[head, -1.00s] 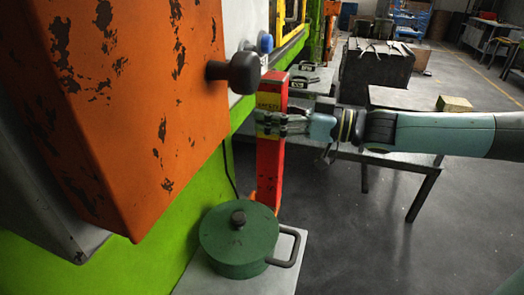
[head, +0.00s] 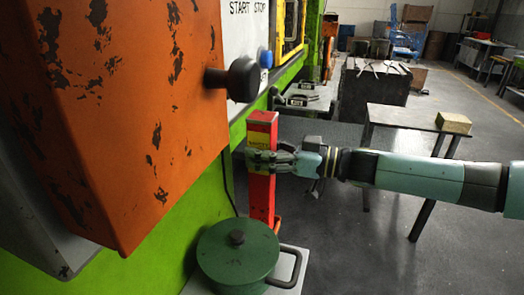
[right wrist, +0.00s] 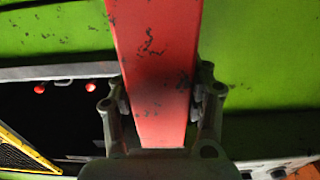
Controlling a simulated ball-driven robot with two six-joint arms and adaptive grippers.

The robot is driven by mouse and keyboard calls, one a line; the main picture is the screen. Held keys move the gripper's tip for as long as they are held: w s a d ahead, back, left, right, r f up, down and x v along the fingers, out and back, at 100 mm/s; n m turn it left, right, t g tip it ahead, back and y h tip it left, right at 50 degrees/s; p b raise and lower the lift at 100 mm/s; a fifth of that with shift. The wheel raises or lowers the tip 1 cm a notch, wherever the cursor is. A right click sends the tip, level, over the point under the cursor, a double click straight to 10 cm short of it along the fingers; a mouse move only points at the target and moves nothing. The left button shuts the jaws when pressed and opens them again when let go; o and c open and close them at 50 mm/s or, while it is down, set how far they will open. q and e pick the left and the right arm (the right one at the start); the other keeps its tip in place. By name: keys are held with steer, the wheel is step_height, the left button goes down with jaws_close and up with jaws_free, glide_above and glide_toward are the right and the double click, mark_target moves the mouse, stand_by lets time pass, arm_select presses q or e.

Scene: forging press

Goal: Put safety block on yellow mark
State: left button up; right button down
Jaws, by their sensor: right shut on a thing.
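The safety block is a tall red bar with a yellow label (head: 262,198). It stands near upright in the head view, beside the green press. My right gripper (head: 268,160) is shut around the block at its label, in the upper part. In the right wrist view the red block (right wrist: 157,70) runs between the two fingers of my right gripper (right wrist: 160,105). The block's lower end is partly hidden behind the green pot in the head view, so I cannot tell what it touches. No yellow mark can be made out for certain. My left gripper is not in view.
A green lidded pot (head: 238,252) with a handle stands on a grey plate in front of the block. An orange scratched box (head: 115,110) with a black knob (head: 240,78) fills the left. A table (head: 400,118) bearing a yellowish block (head: 453,123) stands behind my right arm.

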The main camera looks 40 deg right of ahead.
steer(key=c, duration=0.6)
jaws_free()
steer(key=shift+f, duration=0.1)
steer(key=shift+s, duration=0.1)
steer(key=p+v, duration=0.2)
steer(key=v, duration=1)
steer(key=s+d+f+m+g+h, duration=0.2)
steer(key=s+f+h, duration=0.1)
steer(key=f, duration=0.6)
steer(key=s+d+f+m+g+h, duration=0.15)
steer(key=s+f+h, duration=0.25)
steer(key=f, duration=0.5)
steer(key=s+d+f+m+g+h, duration=0.2)
steer(key=s+d+f+h, duration=0.1)
steer(key=f, duration=0.7)
steer(key=s+a+f+g, duration=0.3)
steer(key=s+a+f, duration=0.3)
steer(key=s, duration=0.1)
steer(key=s+a+f+g, duration=0.3)
steer(key=s+a+f, duration=0.3)
steer(key=s+a, duration=0.1)
steer(key=s+a+f+g+y, duration=0.1)
steer(key=s+a+f+g, duration=0.2)
steer(key=s+a+f, duration=0.3)
steer(key=shift+s+a+f+n, duration=0.1)
steer(key=shift+s+a+n, duration=0.15)
steer(key=shift+s+a, duration=0.35)
